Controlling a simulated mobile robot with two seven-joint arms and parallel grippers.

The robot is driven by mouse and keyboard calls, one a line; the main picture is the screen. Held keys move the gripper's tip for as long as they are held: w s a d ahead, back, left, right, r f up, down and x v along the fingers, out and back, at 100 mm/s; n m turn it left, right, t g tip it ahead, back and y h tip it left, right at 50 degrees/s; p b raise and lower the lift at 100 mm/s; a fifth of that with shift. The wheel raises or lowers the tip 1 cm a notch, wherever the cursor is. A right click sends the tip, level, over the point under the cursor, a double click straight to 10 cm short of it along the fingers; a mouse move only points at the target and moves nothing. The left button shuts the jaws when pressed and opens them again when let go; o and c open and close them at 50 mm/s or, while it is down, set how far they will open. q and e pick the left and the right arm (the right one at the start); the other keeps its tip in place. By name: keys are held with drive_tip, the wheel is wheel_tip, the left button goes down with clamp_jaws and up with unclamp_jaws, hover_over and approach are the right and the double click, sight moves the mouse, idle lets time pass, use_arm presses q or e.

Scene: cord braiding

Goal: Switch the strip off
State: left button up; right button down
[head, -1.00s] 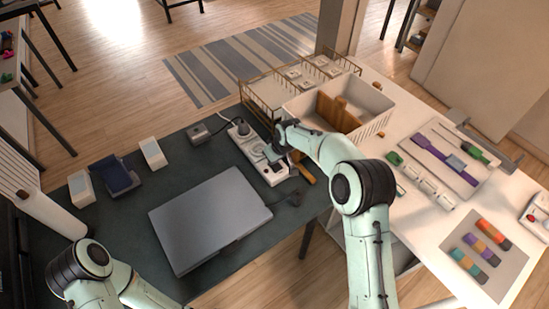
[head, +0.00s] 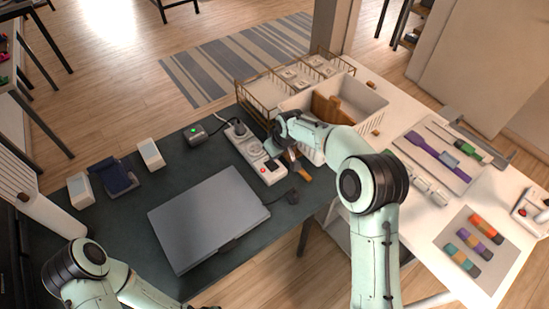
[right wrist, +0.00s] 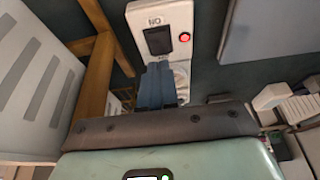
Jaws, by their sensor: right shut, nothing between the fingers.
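The white power strip (head: 246,146) lies on the dark desk mat beside the laptop, with a plug in its far end. Its near end shows a red spot (head: 270,169). In the right wrist view the strip (right wrist: 172,12) has a dark rocker switch (right wrist: 158,40) and a lit red round lamp (right wrist: 184,37). My right gripper (head: 273,153) is over the strip's near half. Its shut, empty fingers (right wrist: 160,82) appear just below the switch in the wrist view; contact cannot be told. My left arm is at the lower left, its fingers outside the picture.
A grey laptop (head: 208,218) lies left of the strip. A small box (head: 195,136) with a green light and a cable stands beyond it. A white bin (head: 362,100) and a wooden-handled item (head: 303,174) are close to my right gripper.

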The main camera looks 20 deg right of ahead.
use_arm(q)
drive_tip(key=shift+s+f, duration=0.2)
drive_tip(key=shift+f, duration=0.15)
use_arm(e)
drive_tip(key=a+v, duration=0.1)
drive_tip(key=v, duration=0.8)
drive_tip(key=shift+d, duration=0.45)
